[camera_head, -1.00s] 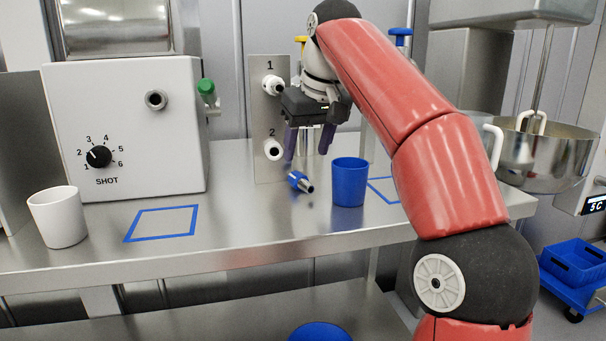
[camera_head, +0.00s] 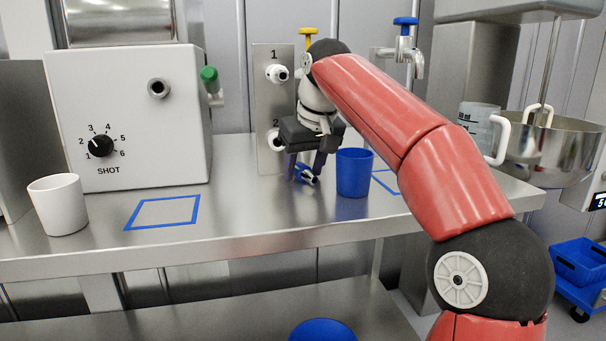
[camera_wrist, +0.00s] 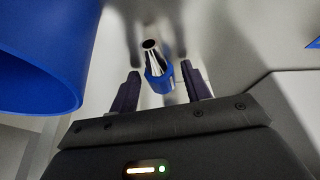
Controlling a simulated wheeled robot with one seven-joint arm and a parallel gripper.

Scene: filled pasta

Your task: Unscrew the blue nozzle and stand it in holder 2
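The blue nozzle (camera_wrist: 157,77), a blue collar with a metal tip, lies on the steel table beside the blue cup. In the head view the nozzle (camera_head: 308,176) is partly hidden by my gripper. My gripper (camera_head: 305,170) is lowered over it with fingers pointing down. In the wrist view the fingers (camera_wrist: 161,88) are apart, one on each side of the nozzle, with gaps showing. Holder 2 (camera_head: 274,141), a white round fitting on the metal plate, is partly hidden by my gripper. Holder 1 (camera_head: 277,73) is above it.
The blue cup (camera_head: 354,174) stands just right of my gripper, very close. The white SHOT machine (camera_head: 130,125) and a white cup (camera_head: 58,204) stand left. A blue taped square (camera_head: 162,212) marks clear table. A mixer bowl (camera_head: 545,155) is at the right.

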